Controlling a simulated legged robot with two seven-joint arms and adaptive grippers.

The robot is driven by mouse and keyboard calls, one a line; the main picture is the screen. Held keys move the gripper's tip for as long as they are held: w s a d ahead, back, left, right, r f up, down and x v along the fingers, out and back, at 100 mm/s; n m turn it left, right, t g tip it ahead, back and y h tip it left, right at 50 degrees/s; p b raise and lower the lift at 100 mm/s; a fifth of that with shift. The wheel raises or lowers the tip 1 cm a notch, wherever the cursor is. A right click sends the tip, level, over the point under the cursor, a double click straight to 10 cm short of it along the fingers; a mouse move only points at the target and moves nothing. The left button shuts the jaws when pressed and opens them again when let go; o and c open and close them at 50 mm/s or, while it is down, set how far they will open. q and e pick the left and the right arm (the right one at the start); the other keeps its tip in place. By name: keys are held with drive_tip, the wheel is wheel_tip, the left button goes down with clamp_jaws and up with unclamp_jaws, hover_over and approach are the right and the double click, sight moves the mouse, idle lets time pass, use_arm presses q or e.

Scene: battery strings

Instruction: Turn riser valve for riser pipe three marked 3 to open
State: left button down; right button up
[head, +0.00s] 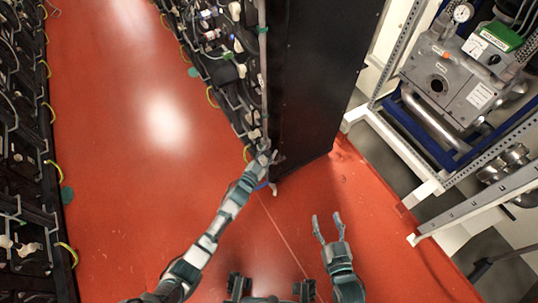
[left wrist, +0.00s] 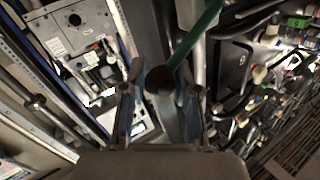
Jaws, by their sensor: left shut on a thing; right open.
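My left gripper (head: 268,158) is at the near end of the battery rack row, beside the tall dark panel. In the left wrist view its two fingers (left wrist: 160,92) stand either side of a dark round end (left wrist: 159,80), with a green bar (left wrist: 196,34) running from it up and right. The gripper is shut on this piece, which looks like a valve handle. I cannot read a 3 on it, and whether the valve is open cannot be told. In the head view the gripper hides it. My right gripper (head: 328,228) is open and empty over the red floor.
Battery racks (head: 222,60) with cables line the middle, and another row (head: 25,150) stands at the left. The dark panel (head: 322,80) closes the middle row's end. Grey machinery with a gauge (head: 462,13) sits on a frame at the right. The red floor (head: 130,190) between the rows is clear.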

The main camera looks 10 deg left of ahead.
use_arm(q)
drive_tip(key=shift+w+a, duration=0.15)
drive_tip(key=shift+a, duration=0.2)
drive_tip(key=c, duration=0.8)
unclamp_jaws()
drive_tip(key=shift+f, duration=0.15)
drive_tip(key=v, duration=1.2)
drive_tip(key=shift+a, duration=0.15)
